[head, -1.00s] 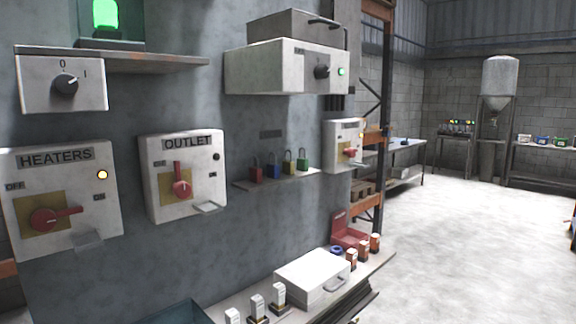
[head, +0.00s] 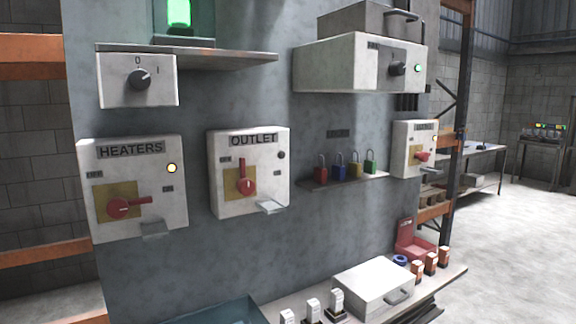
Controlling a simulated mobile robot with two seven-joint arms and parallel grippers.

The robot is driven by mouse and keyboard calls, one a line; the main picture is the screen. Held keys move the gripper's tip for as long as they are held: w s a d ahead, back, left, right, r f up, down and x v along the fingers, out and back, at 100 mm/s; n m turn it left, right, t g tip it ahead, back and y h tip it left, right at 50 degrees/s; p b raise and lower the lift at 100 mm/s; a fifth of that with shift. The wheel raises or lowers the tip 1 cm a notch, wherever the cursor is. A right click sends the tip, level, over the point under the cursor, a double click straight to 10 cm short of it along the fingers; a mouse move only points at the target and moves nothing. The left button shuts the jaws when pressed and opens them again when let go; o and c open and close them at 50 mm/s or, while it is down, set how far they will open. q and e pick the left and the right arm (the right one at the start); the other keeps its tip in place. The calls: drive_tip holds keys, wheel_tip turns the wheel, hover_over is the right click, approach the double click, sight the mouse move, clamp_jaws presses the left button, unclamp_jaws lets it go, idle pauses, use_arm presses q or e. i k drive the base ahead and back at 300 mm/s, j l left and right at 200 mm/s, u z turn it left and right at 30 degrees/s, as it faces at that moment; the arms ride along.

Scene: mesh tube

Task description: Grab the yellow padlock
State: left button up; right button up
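The yellow padlock (head: 355,169) stands upright on a small wall shelf (head: 325,184). It is third from the left in a row, between a blue padlock (head: 340,171) and a green padlock (head: 370,166). A red padlock (head: 320,173) stands at the left end of the row. Neither of my grippers shows in the head view, and nothing is seen touching the padlocks.
The HEATERS box (head: 135,185) and OUTLET box (head: 248,170) stick out left of the shelf, another switch box (head: 414,149) right of it. A large box (head: 360,65) juts out above. Below, a ledge carries a white case (head: 372,287) and small items. Open floor lies right.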

sight(354, 168)
drive_tip(key=i+l+u, duration=0.25)
drive_tip(key=l+u, duration=0.55)
drive_tip(key=i+l+u, duration=0.2)
drive_tip(key=l, duration=0.4)
drive_tip(key=l+u, duration=0.2)
drive_tip(key=l, duration=1.4)
drive_tip(key=l+u, duration=0.05)
